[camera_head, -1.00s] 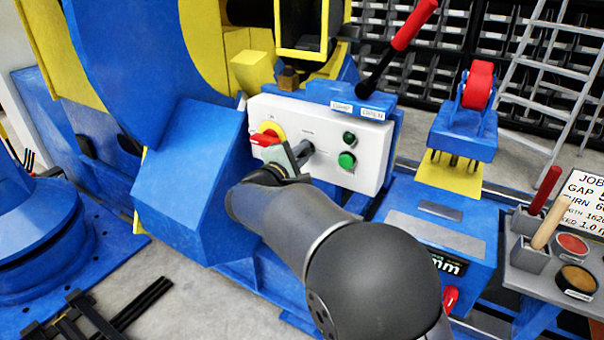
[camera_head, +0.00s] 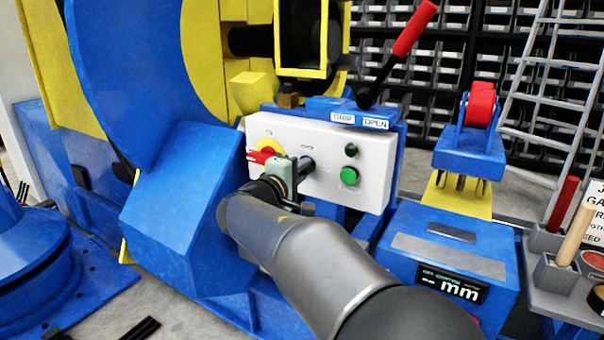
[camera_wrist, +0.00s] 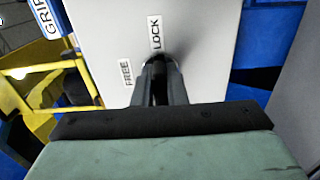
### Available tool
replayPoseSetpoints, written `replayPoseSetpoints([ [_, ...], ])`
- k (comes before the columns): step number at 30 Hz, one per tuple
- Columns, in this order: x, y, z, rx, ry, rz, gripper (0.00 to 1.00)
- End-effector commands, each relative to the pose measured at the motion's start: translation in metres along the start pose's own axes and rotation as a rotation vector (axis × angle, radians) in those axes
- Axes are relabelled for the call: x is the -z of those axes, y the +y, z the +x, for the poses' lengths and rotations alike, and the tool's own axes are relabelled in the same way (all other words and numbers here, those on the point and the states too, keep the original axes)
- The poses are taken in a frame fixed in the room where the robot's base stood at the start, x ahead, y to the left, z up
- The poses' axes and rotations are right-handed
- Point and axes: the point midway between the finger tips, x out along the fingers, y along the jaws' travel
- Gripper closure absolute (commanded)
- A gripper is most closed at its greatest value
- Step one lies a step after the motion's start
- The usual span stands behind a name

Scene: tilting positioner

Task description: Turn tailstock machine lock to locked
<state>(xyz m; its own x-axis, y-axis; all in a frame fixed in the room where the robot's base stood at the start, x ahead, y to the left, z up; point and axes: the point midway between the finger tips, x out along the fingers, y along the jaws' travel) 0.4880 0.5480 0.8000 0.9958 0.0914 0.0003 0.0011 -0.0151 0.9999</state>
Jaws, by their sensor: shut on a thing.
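The white control panel (camera_head: 330,185) faces me on the blue tailstock. The dark lock knob (camera_head: 308,163) sticks out of its middle, and my gripper (camera_head: 301,166) is at it. In the wrist view my gripper (camera_wrist: 158,82) has both fingers close together, shut on the lock knob (camera_wrist: 158,66). The fingers hide most of the knob, so its exact angle is hard to read. A LOCK label (camera_wrist: 156,32) is just above the fingers and a FREE label (camera_wrist: 126,72) is to their left.
A red and yellow switch (camera_head: 263,155) is close left of my gripper. A black button (camera_head: 351,150) and a green button (camera_head: 349,176) are to its right. A red-handled lever (camera_head: 410,32) stands above the panel. A blue housing (camera_head: 185,190) is close on the left.

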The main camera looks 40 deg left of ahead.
Motion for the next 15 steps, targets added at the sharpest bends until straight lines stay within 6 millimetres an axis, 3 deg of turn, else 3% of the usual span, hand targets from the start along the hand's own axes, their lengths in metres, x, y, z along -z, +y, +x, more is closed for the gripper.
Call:
replayPoseSetpoints([
  [7,0.0007,-0.0013,-0.0009,0.003,0.001,0.001,1.00],
  [8,0.0007,-0.0012,-0.0009,0.003,0.001,0.001,0.85],
  [10,0.0007,-0.0012,-0.0008,0.003,0.001,0.001,0.66],
  [15,0.0004,-0.0007,-0.0005,0.002,0.001,0.001,0.66],
])
